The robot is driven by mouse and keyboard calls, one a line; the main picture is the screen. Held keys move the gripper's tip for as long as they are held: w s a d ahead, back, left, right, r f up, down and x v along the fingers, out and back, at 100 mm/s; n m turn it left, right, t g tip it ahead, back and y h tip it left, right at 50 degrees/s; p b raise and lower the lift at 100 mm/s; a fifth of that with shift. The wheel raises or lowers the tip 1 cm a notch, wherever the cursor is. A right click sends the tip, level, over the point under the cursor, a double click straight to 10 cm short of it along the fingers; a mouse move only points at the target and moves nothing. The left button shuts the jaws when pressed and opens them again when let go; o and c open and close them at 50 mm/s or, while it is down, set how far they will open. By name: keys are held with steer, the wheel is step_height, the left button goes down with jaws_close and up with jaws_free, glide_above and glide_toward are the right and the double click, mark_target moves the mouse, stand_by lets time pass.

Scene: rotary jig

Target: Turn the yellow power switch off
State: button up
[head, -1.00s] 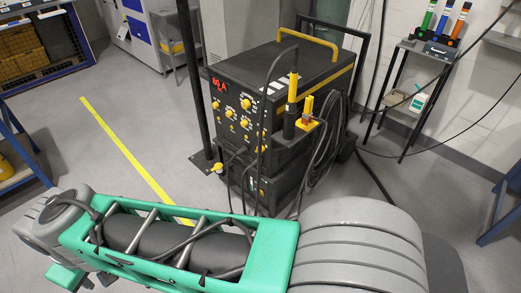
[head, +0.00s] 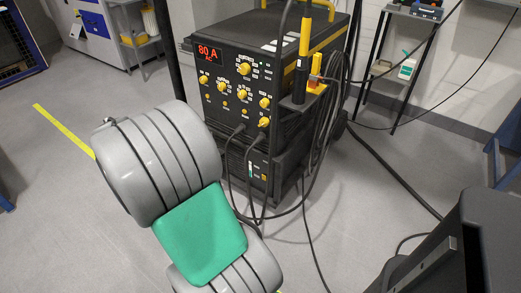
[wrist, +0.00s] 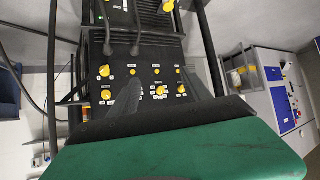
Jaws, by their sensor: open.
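The dark welding machine (head: 215,116) has several yellow controls on its front panel. The lowest right one, a yellow switch (head: 264,122), looks like a small turn-handle; its label and exact setting are too small to read. It also shows at the upper left of the panel in the upside-down wrist view (wrist: 104,70). My gripper (wrist: 134,84) shows in the wrist view as a dark blurred finger in front of the panel, apart from the switch. It is open and empty. In the head view my arm hides it.
Black cables (head: 240,165) hang in front of the machine's lower part. A torch with a yellow grip (head: 305,45) stands at its right side. A dark post (head: 168,60) rises left of it. A small shelf stand (head: 385,68) is at the back right. Floor is clear to the left.

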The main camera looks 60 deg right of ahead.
steer(key=s+d+f+m+g+h+b, duration=0.2)
steer(key=s+d+f+b, duration=0.15)
steer(key=d+f, duration=0.3)
steer(key=s+d+f+m+g+h+b, duration=0.25)
steer(key=d+f+b, duration=0.2)
steer(key=d, duration=0.35)
steer(key=m+h+b, duration=0.1)
steer(key=h+b, duration=0.2)
glide_toward(261, 125)
steer(key=w+d, duration=0.1)
steer(key=shift+m+g, duration=0.25)
steer(key=shift+g, duration=0.4)
steer(key=d, duration=0.3)
steer(key=s+d+b, duration=0.1)
steer(key=d, duration=0.4)
steer(key=shift+s+d+f+b, duration=0.2)
steer(key=shift+s+d+b, duration=0.15)
steer(key=shift+d+b, duration=0.05)
steer(key=shift+c, duration=0.5)
jaws_close()
